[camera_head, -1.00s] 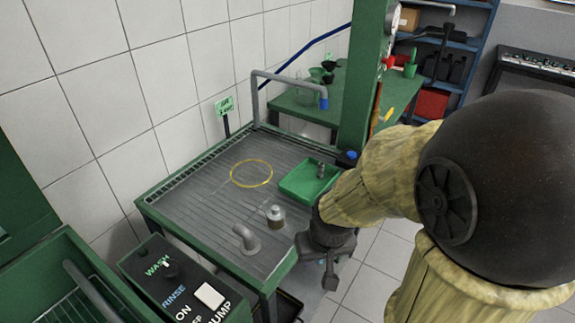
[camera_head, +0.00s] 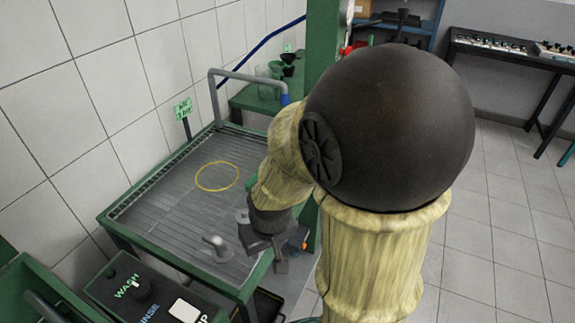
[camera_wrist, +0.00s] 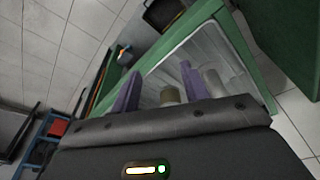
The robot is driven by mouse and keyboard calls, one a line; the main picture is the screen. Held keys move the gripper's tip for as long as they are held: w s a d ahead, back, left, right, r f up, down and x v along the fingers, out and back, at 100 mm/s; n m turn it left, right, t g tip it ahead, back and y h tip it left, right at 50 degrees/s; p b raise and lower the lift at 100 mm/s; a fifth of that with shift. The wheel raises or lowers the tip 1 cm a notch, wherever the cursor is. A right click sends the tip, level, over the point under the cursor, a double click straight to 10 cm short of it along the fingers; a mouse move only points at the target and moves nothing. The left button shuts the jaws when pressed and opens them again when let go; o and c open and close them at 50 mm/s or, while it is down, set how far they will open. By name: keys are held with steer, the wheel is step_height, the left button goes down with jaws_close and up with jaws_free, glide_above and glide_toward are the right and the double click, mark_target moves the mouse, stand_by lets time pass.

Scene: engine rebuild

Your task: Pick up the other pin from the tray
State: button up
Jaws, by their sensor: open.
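The green tray (camera_head: 251,187) is almost wholly hidden behind my arm in the head view; only a sliver of green shows there. No pin can be made out now in either view. My gripper (camera_head: 268,246) is over the near right edge of the ribbed wash table. In the wrist view my gripper (camera_wrist: 160,85) has its two purplish fingers apart, with nothing visibly held. A short tan-grey cylinder (camera_wrist: 169,96) shows beyond and between the fingers; I cannot tell contact.
The ribbed wash table (camera_head: 175,210) has a green rim and a yellow ring (camera_head: 217,176) on it. A bent grey pipe stub (camera_head: 217,246) stands near its front. A tall grey spout (camera_head: 214,95) rises at the back. The control box (camera_head: 140,290) is at front left.

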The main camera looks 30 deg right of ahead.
steer(key=w+d+f+n+h+p, duration=0.55)
steer(key=d+n+p, duration=0.2)
steer(key=n, duration=0.75)
steer(key=w+r+n+t+h, duration=0.1)
steer(key=n, duration=0.1)
steer(key=w+r+n+t+h+p, duration=0.1)
steer(key=w+r+n, duration=0.1)
steer(key=w+r+n+t+h, duration=0.1)
steer(key=w+n+t, duration=0.1)
steer(key=shift+w+d+r+p, duration=0.2)
steer(key=shift+d+r+p, duration=0.1)
steer(key=shift+p, duration=0.05)
steer(key=w+r+n+t, duration=0.1)
steer(key=w+a+r+n+t, duration=0.1)
steer(key=r+n, duration=0.1)
steer(key=w+r+n+t+h, duration=0.1)
steer(key=n, duration=0.1)
steer(key=shift+w+a+r, duration=0.15)
steer(key=shift+w+a, duration=0.2)
steer(key=shift+a, duration=0.05)
steer(key=shift+w+d, duration=0.1)
